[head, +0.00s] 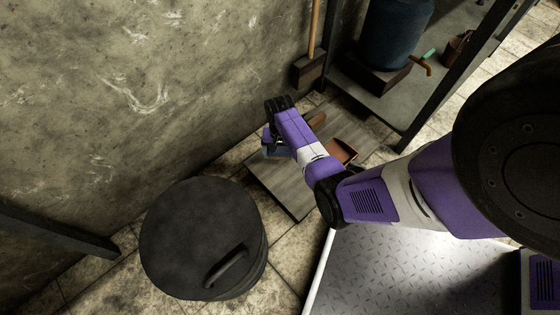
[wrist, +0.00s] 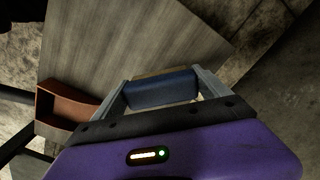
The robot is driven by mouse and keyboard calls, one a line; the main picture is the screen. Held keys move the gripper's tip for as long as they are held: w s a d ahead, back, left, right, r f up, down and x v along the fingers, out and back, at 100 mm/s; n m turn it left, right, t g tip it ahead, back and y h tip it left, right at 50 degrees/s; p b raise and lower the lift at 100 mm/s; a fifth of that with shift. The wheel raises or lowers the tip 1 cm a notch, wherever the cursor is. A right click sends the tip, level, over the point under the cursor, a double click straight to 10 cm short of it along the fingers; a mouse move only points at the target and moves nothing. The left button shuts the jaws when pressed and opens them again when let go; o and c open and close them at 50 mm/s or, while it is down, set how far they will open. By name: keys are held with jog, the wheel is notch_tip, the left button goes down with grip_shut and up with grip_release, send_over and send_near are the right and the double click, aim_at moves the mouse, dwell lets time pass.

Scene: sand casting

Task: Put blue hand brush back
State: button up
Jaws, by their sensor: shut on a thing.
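The blue hand brush (wrist: 162,90) lies between the two fingers of my gripper (wrist: 163,93) in the wrist view. The gripper is shut on it. In the head view my gripper (head: 277,143) points down over the far left edge of a grey wooden board, close to the wall. Only a small blue part of the brush (head: 284,153) shows there below my wrist. The bristles are hard to make out. I cannot tell whether the brush touches the board.
An orange-brown open pan (head: 342,151) sits on the wooden board (head: 297,196); the board's near part is bare. A dark lidded drum (head: 195,235) stands to the left. A broom (head: 310,68) leans on the wall. A shelf with a blue container (head: 395,35) stands at the back right.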

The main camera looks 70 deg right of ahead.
aim_at(280, 158)
jog(key=shift+f+b, duration=1.25)
jog(key=shift+f, duration=0.9)
jog(key=shift+f, duration=0.15)
jog(key=o, duration=1.7)
jog(key=shift+o, duration=0.2)
notch_tip(280, 158, up, 12)
jog(key=p, duration=0.7)
jog(key=shift+r, duration=0.2)
jog(key=shift+w, duration=0.1)
